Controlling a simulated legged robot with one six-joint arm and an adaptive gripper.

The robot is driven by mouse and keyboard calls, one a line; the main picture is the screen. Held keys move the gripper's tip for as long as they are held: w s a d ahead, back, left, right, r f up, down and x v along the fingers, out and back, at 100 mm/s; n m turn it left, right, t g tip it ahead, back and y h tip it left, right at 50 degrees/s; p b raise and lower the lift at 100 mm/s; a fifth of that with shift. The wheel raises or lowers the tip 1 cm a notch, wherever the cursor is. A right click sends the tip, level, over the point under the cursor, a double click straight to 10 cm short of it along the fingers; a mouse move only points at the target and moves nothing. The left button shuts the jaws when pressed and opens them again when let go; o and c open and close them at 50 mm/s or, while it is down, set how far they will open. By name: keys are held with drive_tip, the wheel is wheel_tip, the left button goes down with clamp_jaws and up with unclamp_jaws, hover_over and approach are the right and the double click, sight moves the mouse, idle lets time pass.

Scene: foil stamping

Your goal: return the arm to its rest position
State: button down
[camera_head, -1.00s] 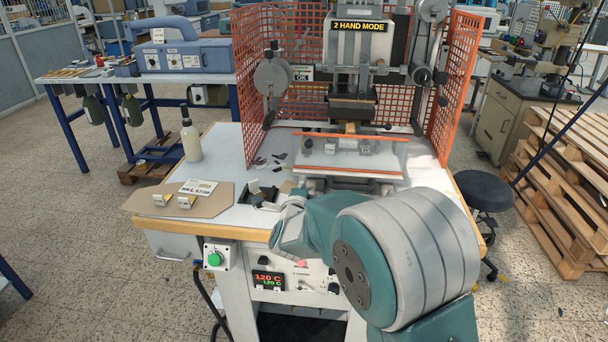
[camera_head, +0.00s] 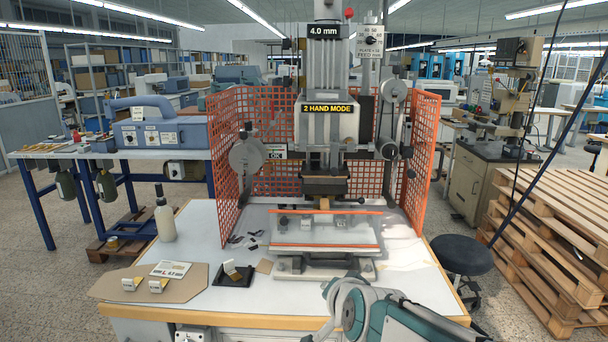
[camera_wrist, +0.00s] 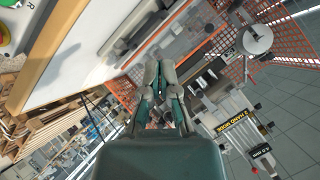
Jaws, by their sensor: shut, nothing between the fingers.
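My arm (camera_head: 385,318) is low at the bottom right of the head view, in front of the press table's front edge. My gripper (camera_wrist: 160,112) shows in the wrist view with its fingers together and nothing between them. In the head view I cannot make out the fingertips. The wrist view is tilted, with the table and the press beyond the fingers. The gripper touches nothing that I can see.
A stool (camera_head: 462,255) and stacked pallets (camera_head: 548,220) stand right.

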drive_tip(key=s+d+f+n+g+h, duration=0.1)
drive_tip(key=s+d+n+g, duration=0.2)
drive_tip(key=s, duration=0.7)
drive_tip(key=s+d+f+n+g+h, duration=0.2)
drive_tip(key=s+d, duration=0.5)
drive_tip(key=s, duration=0.4)
drive_tip(key=shift+d+n+g, duration=0.4)
drive_tip(key=shift+n, duration=0.4)
drive_tip(key=shift+s+f, duration=0.1)
